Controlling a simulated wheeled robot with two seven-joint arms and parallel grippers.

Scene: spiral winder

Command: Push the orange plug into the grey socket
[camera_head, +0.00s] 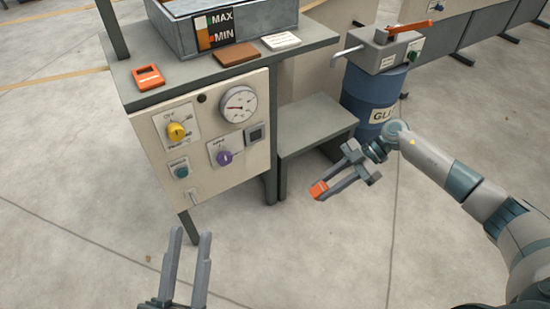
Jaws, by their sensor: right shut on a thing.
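The orange plug (318,189) is held at the fingertips of my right gripper (323,187), which is shut on it. The gripper holds it in the air in front of the low grey step, right of the control panel. The square grey socket (256,134) with a dark middle sits at the right side of the beige panel, below the gauge. The plug is apart from the socket, to its lower right. My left gripper (188,243) is open and empty at the lower left, over the floor below the panel.
The beige panel (207,168) carries a gauge (238,104), a yellow knob (176,131), a purple knob (224,157) and a green button (182,172). A grey step (315,124) and a blue drum (371,92) stand to its right. The front floor is clear.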

